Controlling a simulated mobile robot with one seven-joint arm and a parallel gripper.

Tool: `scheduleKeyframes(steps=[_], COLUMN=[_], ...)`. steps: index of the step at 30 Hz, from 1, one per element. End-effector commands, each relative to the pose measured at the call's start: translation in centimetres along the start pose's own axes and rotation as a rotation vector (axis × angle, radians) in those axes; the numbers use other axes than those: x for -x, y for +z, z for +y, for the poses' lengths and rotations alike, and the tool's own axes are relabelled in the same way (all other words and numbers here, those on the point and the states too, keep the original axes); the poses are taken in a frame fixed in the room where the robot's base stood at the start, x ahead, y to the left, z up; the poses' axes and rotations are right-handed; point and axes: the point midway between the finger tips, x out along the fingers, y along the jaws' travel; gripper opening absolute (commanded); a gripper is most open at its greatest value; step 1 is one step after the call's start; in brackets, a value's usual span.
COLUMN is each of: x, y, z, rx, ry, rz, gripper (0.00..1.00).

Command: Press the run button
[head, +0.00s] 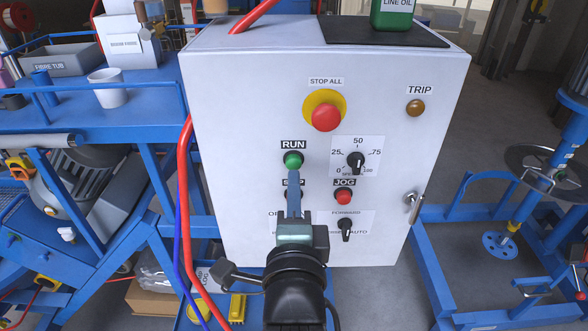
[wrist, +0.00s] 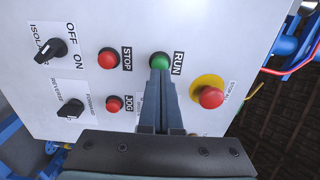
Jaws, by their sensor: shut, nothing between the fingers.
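The green run button (head: 293,160) sits under the RUN label on the front of the white control box (head: 230,120). It also shows in the wrist view (wrist: 160,61). My gripper (head: 294,172) is shut and empty, with its blue fingers together. In both views the fingertips lie at the lower edge of the green button in the picture. I cannot tell whether they touch it or stop just short. The fingers and gripper body partly hide the stop button (head: 300,200) and the isolator area below in the head view.
The red stop-all button (head: 326,117) on its yellow ring is up and right of the run button. A speed dial (head: 356,162), a red jog button (head: 344,197) and a selector switch (head: 345,228) are close by. A door handle (head: 413,206) juts out at the right.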

Motion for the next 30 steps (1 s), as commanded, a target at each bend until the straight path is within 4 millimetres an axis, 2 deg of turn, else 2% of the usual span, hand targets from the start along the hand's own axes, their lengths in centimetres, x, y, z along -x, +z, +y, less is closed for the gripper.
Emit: scheduleKeyframes(steps=[6, 20, 27, 30], x=[-1.7, -2.1, -4.0, -4.1], y=[0.0, 0.0, 0.0, -0.1], z=[-0.2, 0.0, 0.0, -0.2], rx=[0.0, 0.0, 0.0, 0.0], ry=[-0.002, -0.001, -0.003, -0.006], rz=[0.0, 0.0, 0.001, 0.001], gripper=[0.0, 0.0, 0.0, 0.0])
